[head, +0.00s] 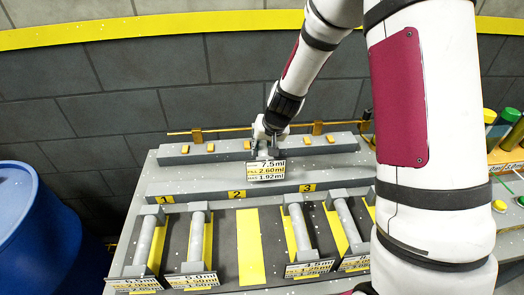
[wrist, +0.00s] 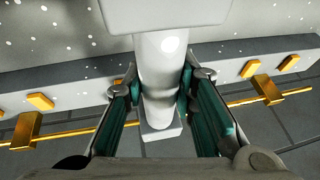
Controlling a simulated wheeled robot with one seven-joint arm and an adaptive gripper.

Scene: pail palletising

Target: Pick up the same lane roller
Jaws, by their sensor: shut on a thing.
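My gripper (head: 268,146) is above the back part of the grey bench. In the wrist view its two teal-padded fingers (wrist: 158,95) are closed on both sides of a pale grey lane roller (wrist: 157,65). A label plate (head: 266,172) reading 7.5ml, 2.60ml and 1.92ml hangs under the gripper in the head view; the roller itself is mostly hidden there. Other grey rollers lie in the front lanes, among them one at the left (head: 145,240), one beside it (head: 197,236) and one right of the middle (head: 299,226).
A bare yellow strip (head: 250,245) lies between the rollers. A ledge numbered 1 to 3 (head: 220,190) crosses the bench (head: 165,158). A yellow rod (head: 235,129) runs along the back. A blue barrel (head: 35,225) stands left. Green and yellow cylinders (head: 508,118) stand right.

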